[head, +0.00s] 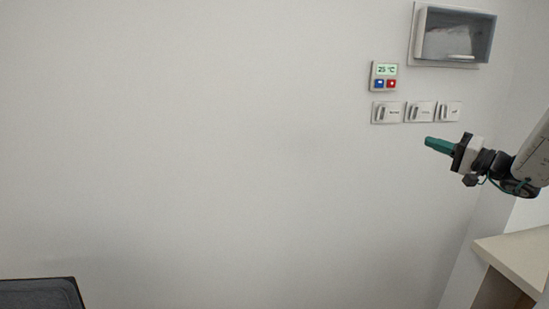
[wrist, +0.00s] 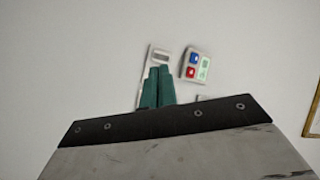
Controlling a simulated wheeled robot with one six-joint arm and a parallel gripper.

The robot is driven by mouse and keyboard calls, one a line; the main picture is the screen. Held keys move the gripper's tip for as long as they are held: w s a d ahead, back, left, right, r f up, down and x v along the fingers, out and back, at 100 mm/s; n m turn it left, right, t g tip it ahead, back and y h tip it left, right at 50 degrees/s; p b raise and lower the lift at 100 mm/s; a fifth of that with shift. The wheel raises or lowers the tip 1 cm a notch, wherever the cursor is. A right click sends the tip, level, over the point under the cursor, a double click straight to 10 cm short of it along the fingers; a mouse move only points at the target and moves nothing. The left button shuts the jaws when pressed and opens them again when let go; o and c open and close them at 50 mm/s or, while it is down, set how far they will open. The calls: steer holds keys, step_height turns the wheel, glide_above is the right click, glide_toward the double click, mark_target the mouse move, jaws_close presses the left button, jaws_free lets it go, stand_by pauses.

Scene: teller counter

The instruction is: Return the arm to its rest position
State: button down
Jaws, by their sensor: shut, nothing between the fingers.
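My gripper (head: 428,142) is at the right in the head view, stretched out to the left in front of the white wall. Its green fingers (wrist: 161,72) are shut with nothing between them. They also show in the middle of the wrist view, over part of a white switch plate. I cannot tell how far the fingertips are from the wall. My arm comes in from the right edge of the head view.
A thermostat (head: 385,76) reading 25 °C, with blue and red buttons, is on the wall above a row of three switch plates (head: 420,112). A recessed box (head: 416,35) is higher up. A counter (head: 515,252) stands lower right. A dark chair-like edge (head: 40,293) shows lower left.

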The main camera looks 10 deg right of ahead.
steer(key=s+a+f+g, duration=0.4)
steer(key=s+a+g, duration=0.25)
steer(key=a, duration=0.45)
steer(key=s+a+f+g, duration=0.3)
steer(key=s+a+g, duration=0.35)
steer(key=a, duration=0.45)
steer(key=s+a+f+n+g+h, duration=0.1)
steer(key=s+h, duration=0.4)
steer(key=s, duration=0.5)
steer(key=s+a+f+n+g+h, duration=0.1)
steer(key=s+a+n+h, duration=0.2)
steer(key=s, duration=0.8)
steer(key=a+h, duration=0.2)
steer(key=shift+a+f+n, duration=0.3)
steer(key=shift+f+n, duration=0.05)
steer(key=shift+n, duration=0.05)
